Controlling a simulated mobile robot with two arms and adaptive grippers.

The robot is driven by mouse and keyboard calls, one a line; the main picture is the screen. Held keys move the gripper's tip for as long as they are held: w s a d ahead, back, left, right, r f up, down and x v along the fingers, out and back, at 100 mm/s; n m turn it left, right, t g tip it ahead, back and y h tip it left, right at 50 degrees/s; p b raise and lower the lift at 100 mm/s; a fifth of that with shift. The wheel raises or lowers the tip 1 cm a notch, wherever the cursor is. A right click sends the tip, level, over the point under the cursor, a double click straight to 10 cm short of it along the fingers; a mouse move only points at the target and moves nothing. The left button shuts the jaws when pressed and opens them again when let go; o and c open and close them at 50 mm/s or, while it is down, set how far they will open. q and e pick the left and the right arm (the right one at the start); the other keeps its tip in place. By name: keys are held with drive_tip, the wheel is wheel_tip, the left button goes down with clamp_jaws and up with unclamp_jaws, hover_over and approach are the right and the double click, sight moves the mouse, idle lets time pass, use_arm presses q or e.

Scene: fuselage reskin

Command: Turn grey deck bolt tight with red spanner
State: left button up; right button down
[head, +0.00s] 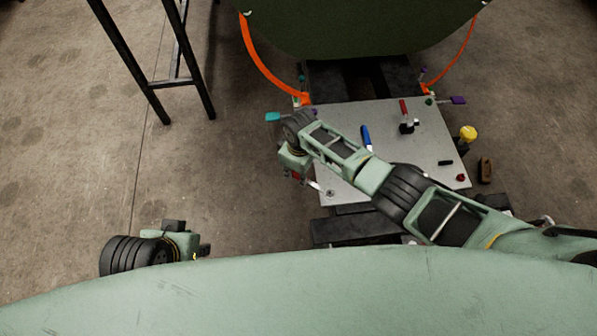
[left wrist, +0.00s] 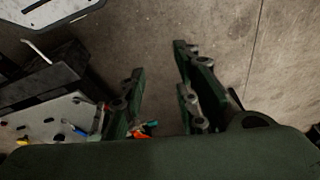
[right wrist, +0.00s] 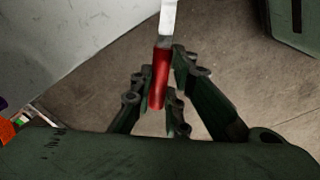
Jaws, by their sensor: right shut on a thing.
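My right gripper (head: 297,175) is shut on the red spanner (right wrist: 160,75) beside the left edge of the grey deck plate (head: 432,140). The right wrist view shows its red handle between the fingers (right wrist: 155,95) and its pale metal shank running away upward. In the head view the spanner's pale end (head: 314,186) reaches over the deck's near left corner, close to a small grey bolt (head: 330,193). I cannot tell whether the spanner is seated on the bolt. My left gripper (head: 205,250) is open and empty, over the floor; its fingers (left wrist: 158,90) are wide apart.
A blue-handled tool (head: 366,138), a red-handled clamp (head: 405,112) and small dark and red parts sit on the deck. A yellow-topped item (head: 467,133) and a brown block (head: 485,170) stand right of it. A green fuselage (head: 365,25) with orange straps is behind.

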drive_tip(key=shift+s, duration=0.1)
use_arm(q)
drive_tip(key=shift+w+d+f+p, duration=0.2)
drive_tip(key=shift+f+p, duration=0.25)
drive_tip(key=shift+p, duration=0.1)
use_arm(e)
drive_tip(key=shift+s+a+n, duration=0.45)
drive_tip(key=shift+s+n, duration=0.2)
drive_tip(key=shift+n, duration=0.25)
use_arm(q)
drive_tip(key=shift+r, duration=0.1)
drive_tip(key=shift+w+a, duration=0.1)
drive_tip(key=shift+a, duration=0.05)
use_arm(e)
drive_tip(key=shift+w+r, duration=0.1)
use_arm(q)
wheel_tip(320, 180, down, 8)
drive_tip(key=p, duration=0.2)
drive_tip(key=shift+w+d+g, duration=0.2)
drive_tip(key=shift+w+g, duration=0.1)
drive_tip(key=shift+w, duration=0.15)
use_arm(e)
drive_tip(key=shift+r, duration=0.9)
